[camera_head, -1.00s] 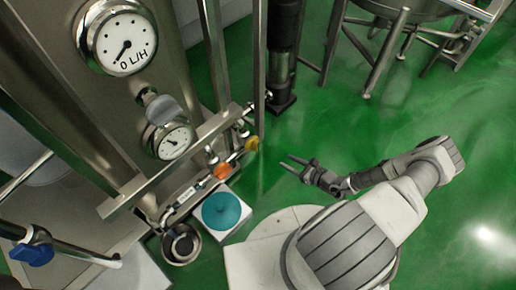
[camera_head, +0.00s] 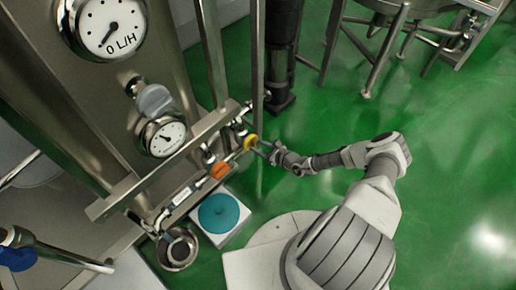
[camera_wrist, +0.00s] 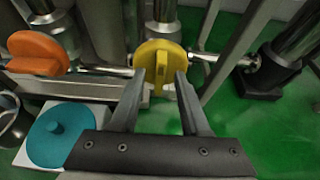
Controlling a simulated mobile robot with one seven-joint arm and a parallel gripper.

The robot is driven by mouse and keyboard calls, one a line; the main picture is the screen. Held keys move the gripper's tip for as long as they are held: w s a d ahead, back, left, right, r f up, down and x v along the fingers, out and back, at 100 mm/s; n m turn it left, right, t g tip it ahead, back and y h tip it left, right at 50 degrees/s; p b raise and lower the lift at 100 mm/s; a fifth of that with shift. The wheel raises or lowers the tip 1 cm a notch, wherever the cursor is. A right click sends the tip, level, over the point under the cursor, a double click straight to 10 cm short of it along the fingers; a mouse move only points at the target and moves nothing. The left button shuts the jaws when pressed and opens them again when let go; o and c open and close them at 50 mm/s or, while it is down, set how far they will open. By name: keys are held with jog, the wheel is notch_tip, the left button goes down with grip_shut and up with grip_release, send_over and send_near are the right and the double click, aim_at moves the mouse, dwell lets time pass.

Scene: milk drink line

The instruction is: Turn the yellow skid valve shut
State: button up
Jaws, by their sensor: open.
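The yellow valve (camera_head: 250,142) is a round handle on the skid's low pipe, right of the orange valve (camera_head: 219,170). In the wrist view the yellow valve (camera_wrist: 159,66) is upright, with a raised grip rib facing me. My gripper (camera_wrist: 160,82) is open, its two fingertips at either side of the yellow handle's lower middle, around the rib. I cannot tell whether they touch it. In the head view my gripper (camera_head: 262,147) reaches the valve from the right, and its fingertips are partly hard to make out.
The orange valve (camera_wrist: 37,54) is close on the left. A teal round lid on a white block (camera_head: 219,213) and a metal cup (camera_head: 177,249) stand below. A dark post foot (camera_head: 280,98) is behind. Green floor (camera_head: 330,110) is clear to the right.

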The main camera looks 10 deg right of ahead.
jog(key=shift+w+a+f, duration=0.15)
jog(key=shift+w+a, duration=0.05)
jog(key=shift+w, duration=0.1)
grip_shut()
jog(key=shift+f+b, duration=0.1)
jog(key=shift+b, duration=0.3)
jog(key=m+y+b, duration=0.1)
jog(key=m+y, duration=0.1)
jog(key=m, duration=0.2)
jog(key=d+f+m+y+b, duration=0.1)
jog(key=m+y+b, duration=0.1)
jog(key=m, duration=0.3)
jog(key=m+g+y+b, duration=0.1)
jog(key=m+y, duration=0.2)
jog(key=m, duration=0.1)
jog(key=shift+w+d+f+b, duration=0.15)
jog(key=shift+w+f+b, duration=0.05)
jog(key=shift+w+b, duration=0.2)
dwell(0.4)
jog(key=shift+m, duration=0.4)
